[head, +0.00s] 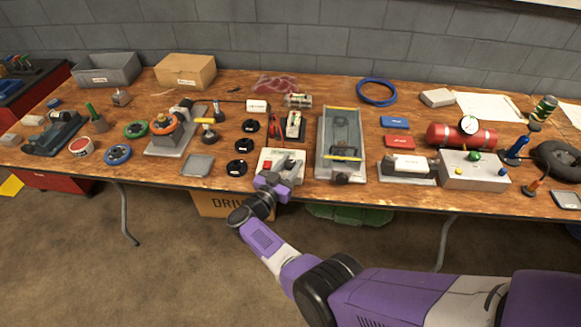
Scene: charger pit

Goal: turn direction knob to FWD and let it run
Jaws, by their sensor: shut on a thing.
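A pale control box (294,158) with a red button (267,165) stands at the front edge of the workbench, left of a belt-like machine in a metal frame. My purple gripper (276,184) reaches over the front of this box, just below the red button, and is shut on the direction knob there. The gripper hides the knob and most of the box's front, so its pointer and the FWD mark cannot be read.
Black round pieces (237,167) lie left of the box, and a grey tray (197,165) lies further left. A white block unit (408,165) and a box with coloured buttons (473,172) stand to the right. A cardboard box (232,204) sits under the bench (220,182).

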